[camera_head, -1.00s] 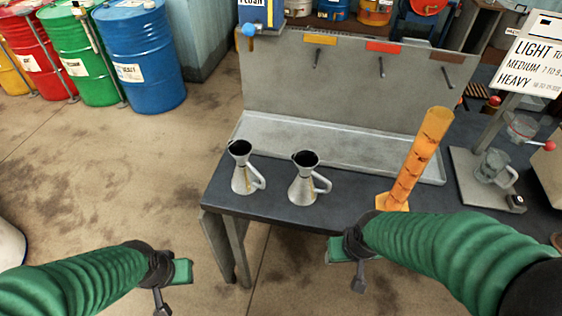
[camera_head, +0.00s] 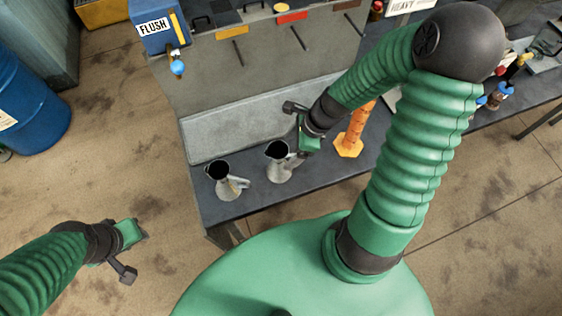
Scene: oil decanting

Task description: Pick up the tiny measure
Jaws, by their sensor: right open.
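Two similar grey metal measures with dark open mouths and side handles stand upright on the dark bench in the head view. One is the left measure (camera_head: 222,183), the other the right measure (camera_head: 277,165). I cannot tell by size which is the tiny one. My right gripper (camera_head: 299,127) is open, just right of and above the right measure, close to its handle side. It partly covers the handle, and I cannot tell whether it touches.
An orange graduated cylinder (camera_head: 355,132) stands on the bench right of my right gripper, partly behind my arm. A grey tray (camera_head: 215,139) runs behind the measures. A blue FLUSH box (camera_head: 158,27) is at the back left. A blue drum (camera_head: 35,105) stands on the floor.

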